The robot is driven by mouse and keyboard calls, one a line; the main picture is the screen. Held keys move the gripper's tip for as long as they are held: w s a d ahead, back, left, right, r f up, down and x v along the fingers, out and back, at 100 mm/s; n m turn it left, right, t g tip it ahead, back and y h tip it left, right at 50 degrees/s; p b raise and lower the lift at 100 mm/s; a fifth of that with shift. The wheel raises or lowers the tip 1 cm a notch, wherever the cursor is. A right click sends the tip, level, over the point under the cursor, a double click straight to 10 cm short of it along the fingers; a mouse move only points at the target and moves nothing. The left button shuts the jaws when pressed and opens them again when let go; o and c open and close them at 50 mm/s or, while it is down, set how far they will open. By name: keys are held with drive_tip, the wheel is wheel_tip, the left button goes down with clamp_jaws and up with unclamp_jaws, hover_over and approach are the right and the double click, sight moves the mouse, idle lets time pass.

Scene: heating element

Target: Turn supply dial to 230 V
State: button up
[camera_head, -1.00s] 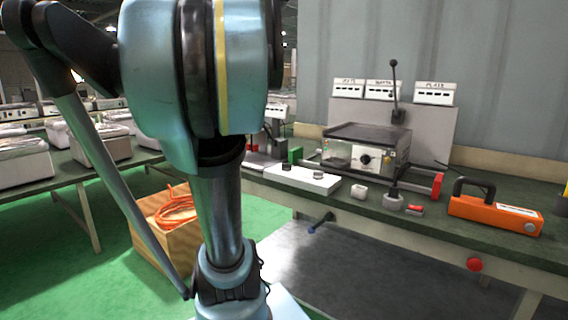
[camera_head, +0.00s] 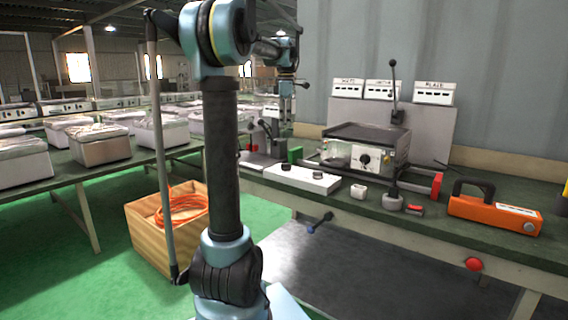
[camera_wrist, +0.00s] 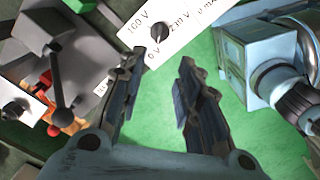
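The supply box (camera_head: 303,180) is a low white box with dark dials, near the front edge of the bench in the head view. In the head view the gripper is small and unclear behind the arm.
A heater unit (camera_head: 366,150) with a dial stands behind the supply box. A white cube (camera_head: 358,191), a grey knobbed piece (camera_head: 393,199) and an orange tool (camera_head: 495,213) lie to its right. A green block (camera_head: 295,154) is close behind. A wooden crate (camera_head: 150,240) stands on the floor.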

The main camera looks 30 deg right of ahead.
approach(286, 166)
drive_tip(key=f, duration=0.7)
drive_tip(key=shift+w+d+f, duration=0.15)
drive_tip(key=shift+w+f, duration=0.1)
drive_tip(key=shift+w, duration=0.05)
clamp_jaws()
drive_tip(key=shift+a, duration=0.25)
drive_tip(key=shift+d, duration=0.2)
